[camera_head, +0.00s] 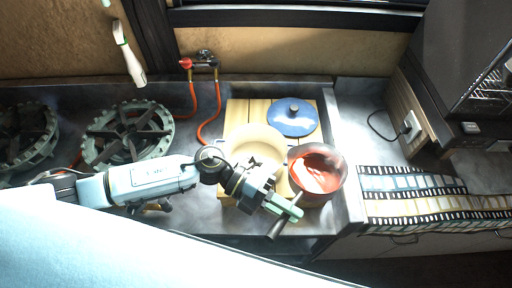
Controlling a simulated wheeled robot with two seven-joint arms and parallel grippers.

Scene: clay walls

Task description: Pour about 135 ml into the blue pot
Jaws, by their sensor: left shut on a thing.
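My left gripper (284,207) reaches in from the left and is shut on the dark handle (276,230) of a saucepan (337,183). The saucepan has red contents (314,170) and is at the right front edge of the wooden board; I cannot tell whether it touches the board. A round pot with a cream inside (256,141) stands on the board just left of the saucepan, partly hidden by my gripper. It seems to be the blue pot, though little blue shows on it. A blue lid (286,124) lies behind them. My right gripper is not in view.
The wooden board (237,112) lies on the grey counter. Two burners (128,134) stand at the left. Red hoses (217,101) run from a valve at the wall. A film-strip patterned cloth (420,200) lies at the right. The counter between saucepan and cloth looks clear.

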